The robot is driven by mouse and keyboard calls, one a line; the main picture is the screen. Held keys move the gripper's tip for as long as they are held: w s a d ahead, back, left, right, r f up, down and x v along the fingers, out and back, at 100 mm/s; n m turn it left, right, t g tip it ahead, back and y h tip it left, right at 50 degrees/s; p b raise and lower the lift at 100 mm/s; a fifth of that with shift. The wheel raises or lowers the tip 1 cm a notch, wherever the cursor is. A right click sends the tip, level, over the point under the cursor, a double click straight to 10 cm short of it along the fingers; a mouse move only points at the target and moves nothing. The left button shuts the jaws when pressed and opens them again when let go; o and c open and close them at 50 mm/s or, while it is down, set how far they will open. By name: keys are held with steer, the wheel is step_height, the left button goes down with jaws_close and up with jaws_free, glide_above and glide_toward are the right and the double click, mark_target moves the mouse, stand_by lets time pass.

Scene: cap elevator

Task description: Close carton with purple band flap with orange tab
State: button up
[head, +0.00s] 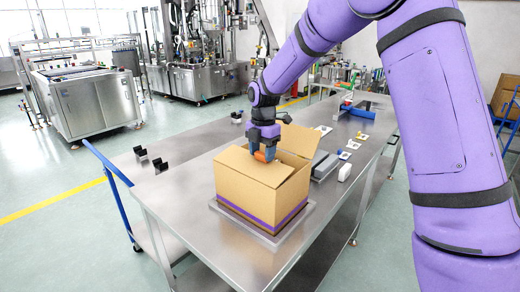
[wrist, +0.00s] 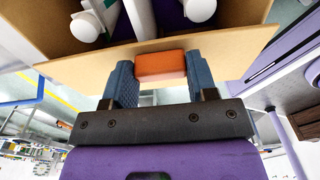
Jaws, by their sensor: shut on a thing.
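The carton with the purple band (head: 262,191) stands on a low tray on the steel table. One flap (head: 299,140) stands raised at its back right. The orange tab (head: 261,156) is at the carton's top, between my gripper's fingers. In the wrist view the orange tab (wrist: 160,66) sits on a tan flap (wrist: 215,62), and my gripper (wrist: 158,80) is shut on the tab with a blue finger at each side. Beyond the flap, the carton's open inside shows white rounded items (wrist: 88,27).
The tray (head: 223,210) extends a little around the carton's base. Black holders (head: 160,164) stand on the table to the left. A grey box (head: 325,167) and a white block (head: 344,172) lie to the right. The table's front left is clear.

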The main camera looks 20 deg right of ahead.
steer(key=shift+w+d+f+y, duration=0.1)
steer(key=shift+d+f+y, duration=0.05)
steer(key=shift+f+y, duration=0.2)
steer(key=shift+d+f, duration=0.15)
steer(key=shift+f, duration=0.3)
steer(key=o, duration=1.3)
steer(key=shift+w+g, duration=0.1)
steer(key=shift+g, duration=0.2)
step_height(320, 180, up, 11)
steer(key=shift+w+d, duration=0.3)
steer(key=shift+d, duration=0.15)
